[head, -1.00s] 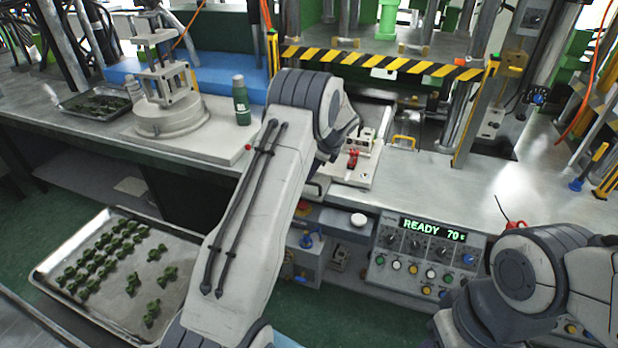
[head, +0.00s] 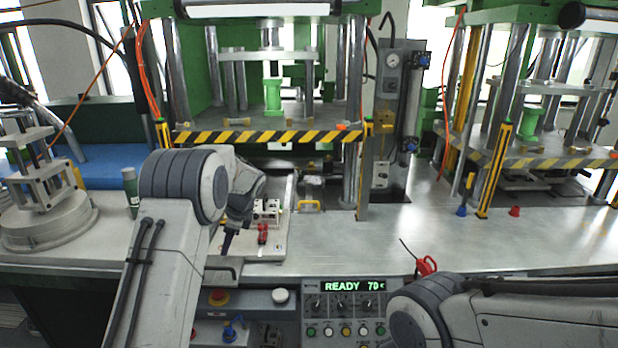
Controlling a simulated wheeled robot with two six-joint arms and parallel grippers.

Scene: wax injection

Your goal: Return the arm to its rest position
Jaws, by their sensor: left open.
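My left arm (head: 170,250) rises from the lower left and bends at its grey joint. My left gripper (head: 230,236) points down at the end of it, just left of a small plate with a white block and a red clamp (head: 263,233). It is open, and I see nothing between its fingers, though the forearm hides part of it. My right arm (head: 530,315) lies across the lower right corner; its gripper is not in view.
A press with a striped bar (head: 270,137) stands behind the counter (head: 450,235). A green bottle (head: 131,190) and a round-based fixture (head: 45,215) stand at left. A control panel (head: 345,310) reads READY 70. A red object (head: 427,266) lies near the front edge. The right counter is mostly clear.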

